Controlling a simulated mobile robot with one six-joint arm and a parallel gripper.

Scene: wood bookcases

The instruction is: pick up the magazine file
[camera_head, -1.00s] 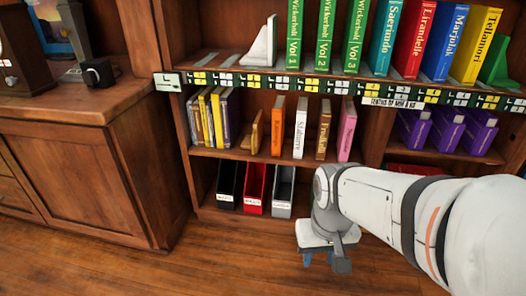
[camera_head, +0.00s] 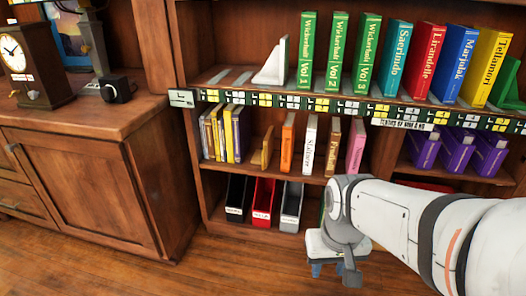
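Three magazine files stand side by side on the lowest shelf of the bookcase: a black one (camera_head: 237,196), a red one (camera_head: 264,202) and a grey one (camera_head: 291,205). Each has a small white label low on its front. My gripper (camera_head: 331,270) hangs pointing down in front of the bookcase, to the right of and nearer than the grey file. It is apart from the files. Its fingers are small and partly hidden by the wrist, so I cannot tell whether they are open.
The middle shelf (camera_head: 275,172) above the files holds upright books. A tall row of books stands higher up, behind a labelled shelf edge (camera_head: 290,101). A wooden cabinet (camera_head: 80,185) stands at the left. The floor (camera_head: 225,268) before the files is clear.

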